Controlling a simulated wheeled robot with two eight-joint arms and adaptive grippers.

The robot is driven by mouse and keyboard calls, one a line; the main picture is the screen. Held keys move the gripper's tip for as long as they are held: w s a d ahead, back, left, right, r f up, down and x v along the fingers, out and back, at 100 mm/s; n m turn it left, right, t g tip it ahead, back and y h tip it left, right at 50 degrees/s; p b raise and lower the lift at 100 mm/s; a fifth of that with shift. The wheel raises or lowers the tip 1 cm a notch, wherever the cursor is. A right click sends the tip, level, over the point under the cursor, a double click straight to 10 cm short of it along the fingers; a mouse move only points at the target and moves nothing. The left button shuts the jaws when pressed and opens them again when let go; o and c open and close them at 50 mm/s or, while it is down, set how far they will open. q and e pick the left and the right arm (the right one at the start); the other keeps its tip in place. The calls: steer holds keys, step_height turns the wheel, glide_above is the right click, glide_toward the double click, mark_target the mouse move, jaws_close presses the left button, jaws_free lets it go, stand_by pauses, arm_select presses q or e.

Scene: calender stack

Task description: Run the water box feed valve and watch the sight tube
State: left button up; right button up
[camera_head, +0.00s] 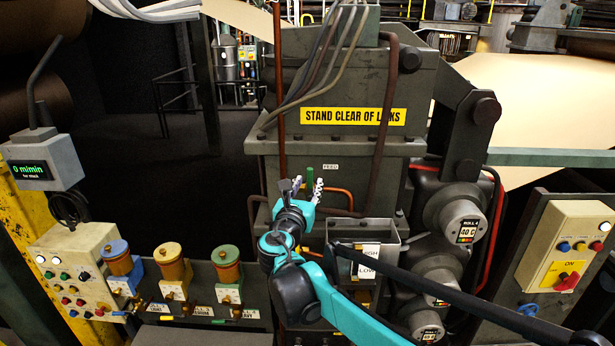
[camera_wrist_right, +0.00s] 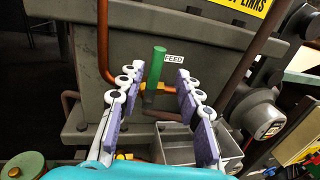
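The feed valve has a green handle (camera_wrist_right: 156,66) standing upright on a brass body (camera_wrist_right: 160,88), beside a FEED label (camera_wrist_right: 174,58). The handle also shows in the head view (camera_head: 310,180), partly behind my fingers. My right gripper (camera_wrist_right: 157,92) is open, its purple-padded fingers to either side of the valve with gaps; contact is not visible. The open-topped grey water box (camera_head: 368,229) sits right of and below the valve. HIGH and LOW labels (camera_head: 368,262) mark its front; the sight tube between them and its level are too small to tell. My left gripper is out of view.
Copper pipes (camera_wrist_right: 104,45) run beside the valve. A black bar (camera_head: 450,290) crosses in front of the water box. Three capped pots (camera_head: 172,262) stand at left, near a button panel (camera_head: 80,270). A display (camera_head: 32,170) reads 0 m/min. Roll ends (camera_head: 465,220) stand at right.

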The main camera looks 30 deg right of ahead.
mark_target(309, 179)
steer(key=x, duration=0.5)
steer(key=shift+w+a+f, duration=0.2)
steer(key=shift+w+a, duration=0.05)
steer(key=shift+s+r, duration=0.1)
steer(key=shift+s, duration=0.15)
steer(key=shift+w, duration=0.15)
jaws_close()
